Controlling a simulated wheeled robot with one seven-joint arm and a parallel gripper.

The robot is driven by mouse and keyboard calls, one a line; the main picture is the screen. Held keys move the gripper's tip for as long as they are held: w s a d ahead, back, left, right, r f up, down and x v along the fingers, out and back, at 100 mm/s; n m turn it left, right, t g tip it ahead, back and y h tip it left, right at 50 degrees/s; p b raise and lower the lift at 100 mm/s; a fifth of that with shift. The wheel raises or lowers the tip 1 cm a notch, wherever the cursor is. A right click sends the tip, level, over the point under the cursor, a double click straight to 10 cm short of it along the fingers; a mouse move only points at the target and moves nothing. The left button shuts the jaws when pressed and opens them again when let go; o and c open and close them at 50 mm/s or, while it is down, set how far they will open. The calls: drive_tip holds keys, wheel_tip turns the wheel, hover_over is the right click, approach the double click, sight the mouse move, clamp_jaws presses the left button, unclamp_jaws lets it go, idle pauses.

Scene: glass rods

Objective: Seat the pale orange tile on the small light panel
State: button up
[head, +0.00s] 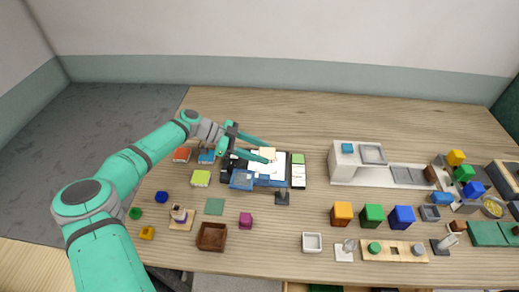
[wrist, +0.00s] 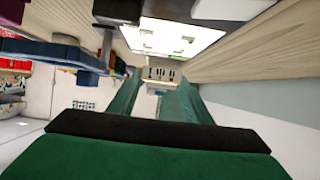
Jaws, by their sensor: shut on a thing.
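The pale orange tile (head: 268,152) shows small between the fingertips of my gripper (head: 265,153). The teal fingers reach right over the cluttered middle of the table and are shut on the tile. A pale white panel (head: 264,169) lies beneath and just in front of the fingertips, partly covered by them; I cannot tell surely that it is the small light panel. In the wrist view my two fingers (wrist: 152,98) point away, and the tile cannot be made out. A bright white panel (wrist: 180,41) shows above them there.
A blue block (head: 241,180) is close in front of the fingers. A white board with a green top (head: 298,170) stands just right, and a dark stand (head: 282,198) is nearer. Red, blue and lime pieces lie left. The back of the table (head: 310,115) is clear.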

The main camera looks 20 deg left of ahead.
sight(260, 165)
drive_tip(key=shift+d+f, duration=0.1)
drive_tip(key=shift+f, duration=2)
drive_tip(key=o, duration=1.2)
drive_tip(key=shift+o, duration=0.2)
drive_tip(key=v, duration=1.1)
